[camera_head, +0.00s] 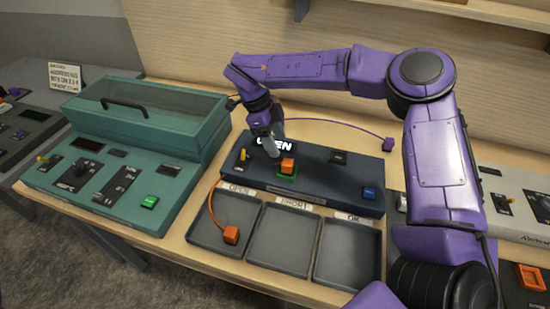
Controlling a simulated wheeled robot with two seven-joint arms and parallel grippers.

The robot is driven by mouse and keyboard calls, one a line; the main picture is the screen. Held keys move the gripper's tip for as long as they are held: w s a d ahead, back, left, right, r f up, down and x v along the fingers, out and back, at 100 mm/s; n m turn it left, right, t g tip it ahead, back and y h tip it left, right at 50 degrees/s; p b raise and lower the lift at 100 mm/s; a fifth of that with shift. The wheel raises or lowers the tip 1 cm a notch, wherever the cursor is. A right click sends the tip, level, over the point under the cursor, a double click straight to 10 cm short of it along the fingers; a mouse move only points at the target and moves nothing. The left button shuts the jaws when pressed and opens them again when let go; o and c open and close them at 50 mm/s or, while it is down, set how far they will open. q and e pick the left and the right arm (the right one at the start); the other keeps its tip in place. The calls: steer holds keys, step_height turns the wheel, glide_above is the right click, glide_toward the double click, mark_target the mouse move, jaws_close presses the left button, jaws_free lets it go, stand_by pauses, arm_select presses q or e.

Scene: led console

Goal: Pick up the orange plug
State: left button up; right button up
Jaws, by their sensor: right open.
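An orange plug (231,234) lies in the left tray (203,247), at its right side near the front. Its orange cable curves up to the left end of the dark console (325,185). My right gripper (273,149) is above the console, its fingers pointing down beside an orange block (287,165) with a green edge. Whether the fingers touch the block cannot be told. The gripper is open and apart from the orange plug, which is farther forward and to the left. My left gripper is not in view.
Two more trays, the middle (283,240) and the right (347,254), look empty. A teal console (150,115) with a lid and handle stands left. A purple plug (388,144) on a purple cable lies behind the dark console. My right arm covers much of the right side.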

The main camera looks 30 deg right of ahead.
mark_target(286, 161)
steer(key=s, duration=0.2)
steer(key=s+f+p, duration=0.2)
steer(key=s, duration=0.1)
steer(key=shift+s+d+f, duration=0.15)
steer(key=shift+s+d, duration=0.15)
steer(key=shift+d, duration=0.1)
steer(key=shift+w+d+f, duration=0.1)
steer(key=shift+w+f, duration=0.05)
steer(key=shift+f, duration=0.5)
steer(key=shift+w+d+f, duration=0.1)
steer(key=shift+f, duration=0.5)
steer(key=shift+w+f, duration=0.4)
steer(key=shift+w, duration=0.2)
steer(key=shift+w+f, duration=0.4)
steer(key=shift+w, duration=0.2)
steer(key=shift+s+a+r, duration=0.1)
steer(key=shift+s+r, duration=0.15)
steer(key=shift+r, duration=0.05)
steer(key=c, duration=0.7)
steer(key=shift+s, duration=0.1)
steer(key=c, duration=0.4)
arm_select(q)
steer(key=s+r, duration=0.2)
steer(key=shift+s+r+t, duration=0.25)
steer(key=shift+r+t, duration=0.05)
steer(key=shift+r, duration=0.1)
arm_select(e)
steer(key=shift+c, duration=0.2)
